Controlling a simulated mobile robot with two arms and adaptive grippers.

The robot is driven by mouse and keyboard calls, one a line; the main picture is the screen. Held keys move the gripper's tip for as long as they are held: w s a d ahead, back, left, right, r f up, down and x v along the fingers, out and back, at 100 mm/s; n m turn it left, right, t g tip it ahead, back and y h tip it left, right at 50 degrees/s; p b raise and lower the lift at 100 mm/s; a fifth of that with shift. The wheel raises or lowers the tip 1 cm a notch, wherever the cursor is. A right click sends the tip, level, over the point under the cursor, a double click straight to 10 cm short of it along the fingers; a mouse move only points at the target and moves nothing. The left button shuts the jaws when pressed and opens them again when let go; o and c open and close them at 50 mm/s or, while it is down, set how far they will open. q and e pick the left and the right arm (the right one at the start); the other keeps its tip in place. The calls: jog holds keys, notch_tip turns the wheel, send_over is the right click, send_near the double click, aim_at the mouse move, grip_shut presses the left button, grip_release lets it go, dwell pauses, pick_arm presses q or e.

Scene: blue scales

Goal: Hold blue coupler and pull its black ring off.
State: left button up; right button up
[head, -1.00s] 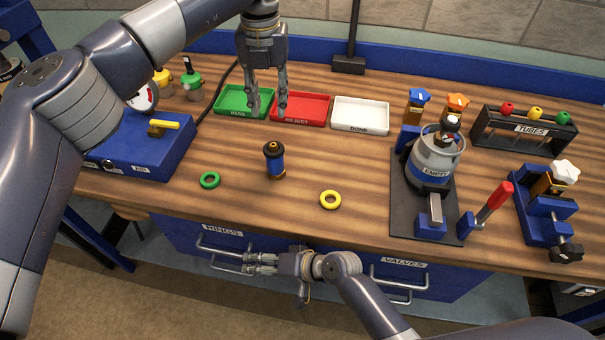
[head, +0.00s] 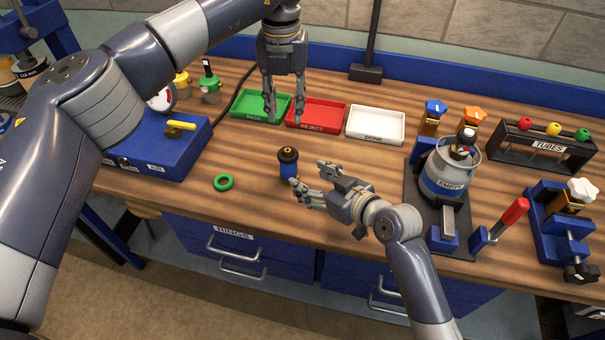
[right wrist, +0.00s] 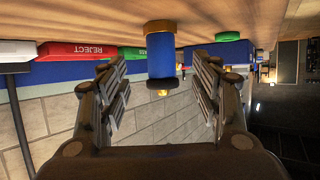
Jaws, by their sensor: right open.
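The blue coupler (head: 288,169) stands upright on the bench, with its black ring (head: 288,154) around the top. In the right wrist view the coupler (right wrist: 161,58) appears upside down, between and just beyond the fingers, with the dark band of the ring (right wrist: 162,83) near its tip. My right gripper (head: 309,179) is open and empty, just right of the coupler, its fingers pointing at it; its fingers also show in the right wrist view (right wrist: 160,90). My left gripper (head: 284,119) is open and empty, pointing down in front of the green and red trays, behind the coupler.
A green ring (head: 223,183) lies left of the coupler. Behind are a green tray (head: 243,111), red tray (head: 325,122) and white tray (head: 375,137). A blue box (head: 150,150) stands left; the fixture with the grey pot (head: 450,170) stands right of my right gripper.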

aim_at(294, 171)
jog(key=x, duration=1)
